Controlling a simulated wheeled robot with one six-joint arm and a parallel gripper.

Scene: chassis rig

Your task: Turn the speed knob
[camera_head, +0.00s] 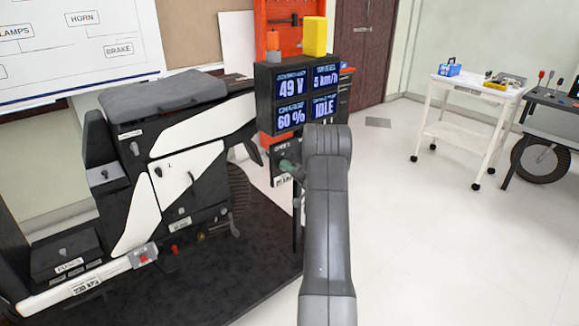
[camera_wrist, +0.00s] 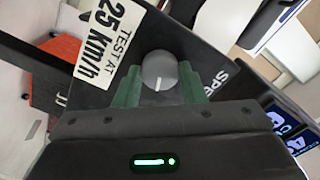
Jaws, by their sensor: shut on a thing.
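The speed knob (camera_wrist: 158,70) is a round dark grey knob with a white pointer line, in the middle of the wrist view. It sits on a black panel beside a white label (camera_wrist: 108,42) reading "TEST AT 25 km/h" and partly hidden lettering starting "SPE". My gripper (camera_wrist: 159,88) has its green fingers on both sides of the knob, shut on it. In the head view the green fingertips (camera_head: 287,165) show at the panel below the display, and my arm hides much of the panel. The display (camera_head: 298,92) reads 49 V, 5 km/h, 60 % and IDLE.
A black and white scooter rig (camera_head: 172,180) stands on a dark mat (camera_head: 250,285) at left. A yellow block (camera_head: 314,37) and an orange beacon (camera_head: 273,41) top the display. A white cart (camera_head: 462,130) stands at right; the floor between is mostly clear.

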